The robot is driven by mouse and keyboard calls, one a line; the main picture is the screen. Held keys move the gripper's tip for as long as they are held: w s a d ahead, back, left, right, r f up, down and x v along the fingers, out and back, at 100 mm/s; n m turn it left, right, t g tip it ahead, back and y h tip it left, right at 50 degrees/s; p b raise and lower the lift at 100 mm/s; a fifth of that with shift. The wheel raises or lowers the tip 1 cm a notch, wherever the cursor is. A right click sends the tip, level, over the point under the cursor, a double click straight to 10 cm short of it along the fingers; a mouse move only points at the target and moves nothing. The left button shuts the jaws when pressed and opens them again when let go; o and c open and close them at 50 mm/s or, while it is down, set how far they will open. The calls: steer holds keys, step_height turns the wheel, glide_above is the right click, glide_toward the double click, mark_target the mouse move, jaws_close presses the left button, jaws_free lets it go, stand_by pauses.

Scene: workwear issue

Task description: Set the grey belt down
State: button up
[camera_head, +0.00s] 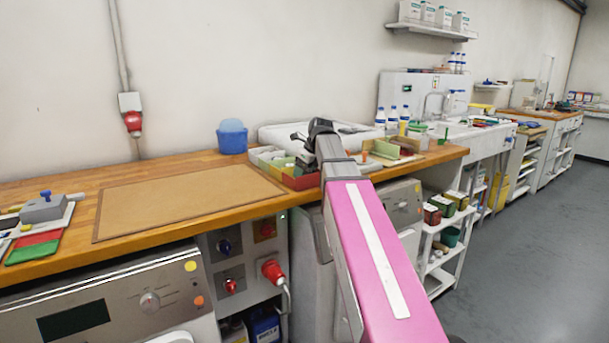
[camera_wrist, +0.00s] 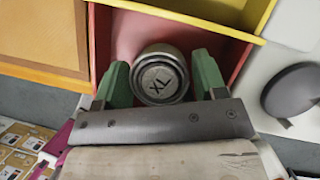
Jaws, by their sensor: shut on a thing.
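The grey belt (camera_wrist: 161,78) is a round grey roll with a disc marked "XL" facing the wrist camera. My gripper (camera_wrist: 163,85) has its green fingers shut on either side of it. Behind the belt in the wrist view is a red compartment (camera_wrist: 125,42) of a divided tray. I cannot tell whether the belt touches its floor. In the head view my gripper (camera_head: 318,130) is over the back part of the wooden bench, near the divided tray (camera_head: 298,182). The belt cannot be made out clearly there.
A yellow-walled compartment (camera_wrist: 205,14) adjoins the red one. A dark grey rounded object (camera_wrist: 291,90) lies on a white surface to the right. A brown mat (camera_head: 185,200) lies on the bench at left, bare, and a blue tub (camera_head: 232,138) stands behind.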

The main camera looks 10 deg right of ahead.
steer(key=shift+f, duration=0.55)
steer(key=shift+f, duration=0.1)
steer(key=o, duration=1.1)
steer(key=shift+c, duration=0.2)
steer(key=v, duration=1.2)
